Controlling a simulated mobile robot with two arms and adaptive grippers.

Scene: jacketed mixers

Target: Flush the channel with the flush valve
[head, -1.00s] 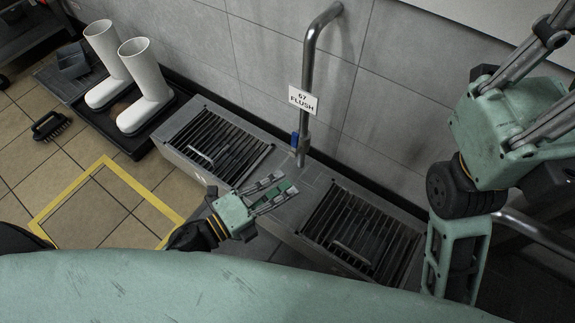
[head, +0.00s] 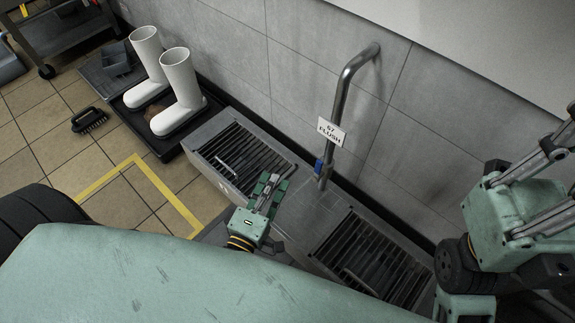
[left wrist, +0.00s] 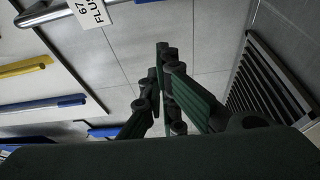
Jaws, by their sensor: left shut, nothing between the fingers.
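A bent steel pipe (head: 345,100) comes out of the wall above the floor channel (head: 305,205). It carries a white tag (head: 331,131) reading "67 FLUSH", and a small blue valve handle (head: 319,166) sits near its lower end. The tag also shows in the left wrist view (left wrist: 92,12). My left gripper (head: 270,186) is shut and empty, left of the pipe's lower end and apart from the handle. Its closed fingers show in the left wrist view (left wrist: 163,90). My right gripper (head: 515,205) is at the right, its fingertips cut off by the frame.
The channel has a left grate (head: 240,155) and a right grate (head: 375,255), each with a bar handle. White boots (head: 180,90) stand on a dark tray (head: 197,128). A black brush (head: 89,120) and a yellow floor marking (head: 105,180) are at the left. The wall is close behind.

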